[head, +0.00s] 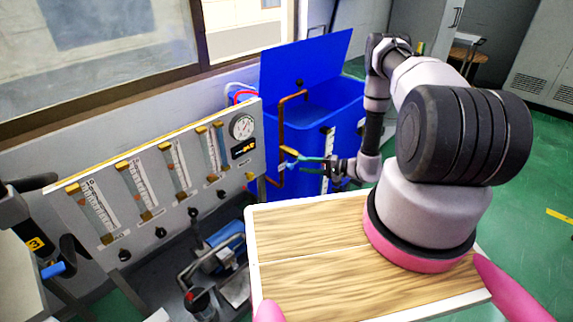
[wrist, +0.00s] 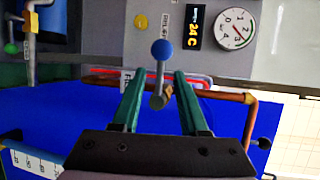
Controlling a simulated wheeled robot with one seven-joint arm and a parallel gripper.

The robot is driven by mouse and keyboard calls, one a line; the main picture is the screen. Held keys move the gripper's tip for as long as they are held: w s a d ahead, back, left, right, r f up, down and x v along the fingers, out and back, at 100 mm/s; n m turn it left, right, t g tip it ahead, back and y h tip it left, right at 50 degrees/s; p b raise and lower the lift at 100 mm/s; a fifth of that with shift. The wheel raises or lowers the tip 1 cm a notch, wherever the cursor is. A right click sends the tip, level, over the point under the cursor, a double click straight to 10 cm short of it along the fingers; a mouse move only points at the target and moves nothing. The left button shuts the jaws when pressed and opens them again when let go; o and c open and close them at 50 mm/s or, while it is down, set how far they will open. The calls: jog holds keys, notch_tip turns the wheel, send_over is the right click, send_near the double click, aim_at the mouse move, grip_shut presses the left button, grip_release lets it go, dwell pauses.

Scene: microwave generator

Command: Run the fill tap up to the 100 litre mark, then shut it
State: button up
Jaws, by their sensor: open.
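The fill tap has a lever with a blue ball knob (wrist: 162,50) on a grey stem, joined to a brass body on the copper pipe (wrist: 235,96). The pipe also shows in the head view (head: 281,125), rising and bending over the blue tank (head: 345,103). My gripper (wrist: 155,76) is open, with one green finger on each side of the lever stem and a gap to each. In the head view my gripper (head: 298,163) is at the tap beside the tank. The white level scale (wrist: 32,162) is partly in the wrist view. I cannot read the water level.
A panel (head: 157,180) with several flow tubes and a round gauge (head: 242,127) stands left of the tank. A display (wrist: 195,27) reads 24 C. A pump (head: 222,249) sits below the panel. My wooden top fills the front.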

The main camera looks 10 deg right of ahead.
jog(key=x, duration=0.8)
jog(key=shift+c, duration=0.2)
grip_shut()
dwell(1.1)
